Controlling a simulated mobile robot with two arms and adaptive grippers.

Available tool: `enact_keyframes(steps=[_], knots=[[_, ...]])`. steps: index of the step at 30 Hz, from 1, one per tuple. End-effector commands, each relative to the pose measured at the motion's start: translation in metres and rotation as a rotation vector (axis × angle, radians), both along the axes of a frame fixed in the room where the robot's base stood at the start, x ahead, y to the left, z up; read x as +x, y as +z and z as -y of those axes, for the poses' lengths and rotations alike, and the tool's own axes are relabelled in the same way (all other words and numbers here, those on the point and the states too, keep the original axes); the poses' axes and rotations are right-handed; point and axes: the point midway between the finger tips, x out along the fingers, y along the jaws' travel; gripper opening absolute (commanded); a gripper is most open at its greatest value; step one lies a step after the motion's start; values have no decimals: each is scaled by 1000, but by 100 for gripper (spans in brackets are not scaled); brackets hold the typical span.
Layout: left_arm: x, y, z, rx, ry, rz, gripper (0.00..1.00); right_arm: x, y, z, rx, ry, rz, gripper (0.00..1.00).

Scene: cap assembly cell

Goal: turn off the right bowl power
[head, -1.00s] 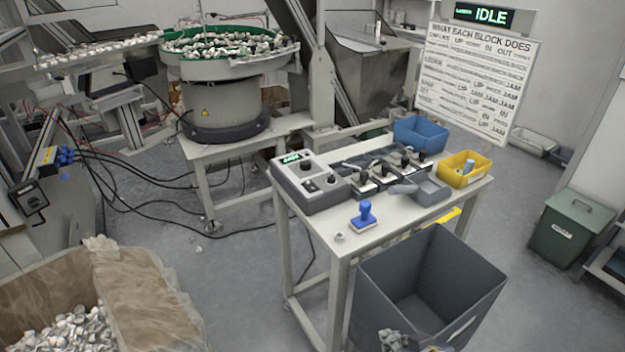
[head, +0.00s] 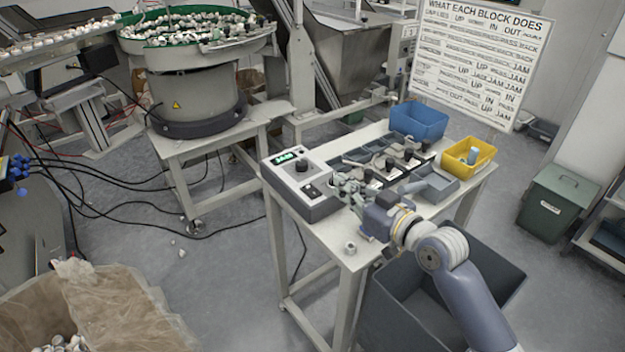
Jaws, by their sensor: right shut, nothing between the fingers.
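A grey control box (head: 283,190) with a lit green display, a black round knob (head: 302,165) and a small black switch (head: 310,190) sits at the left end of the table. The switch's position is too small to read. Behind stands the bowl feeder (head: 195,95), full of caps. My right gripper (head: 346,186) is shut and empty, just right of the control box's right edge and above the tabletop. I cannot tell whether it touches the box. My left gripper is not in view.
Several small blocks with black knobs (head: 411,158) stand right of the gripper, near a grey tray (head: 437,190), blue bin (head: 420,120) and yellow bin (head: 484,163). A small nut-like part (head: 350,247) lies at the table's front. A large grey bin (head: 500,285) stands below.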

Motion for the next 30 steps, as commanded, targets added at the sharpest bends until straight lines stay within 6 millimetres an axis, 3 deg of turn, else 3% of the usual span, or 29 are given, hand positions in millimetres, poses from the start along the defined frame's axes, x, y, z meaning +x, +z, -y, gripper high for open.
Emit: enact_keyframes(steps=[5, 17, 24, 30], knots=[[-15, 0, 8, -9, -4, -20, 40, 3, 0, -2, 1, 0, -1, 0], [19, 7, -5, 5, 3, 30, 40, 52, -7, -38, 2, 0, -3, 0], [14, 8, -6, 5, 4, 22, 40, 82, -12, -60, 2, 0, -1, 0], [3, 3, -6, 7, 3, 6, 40, 83, -43, -61, 0, 0, -2, 0]])
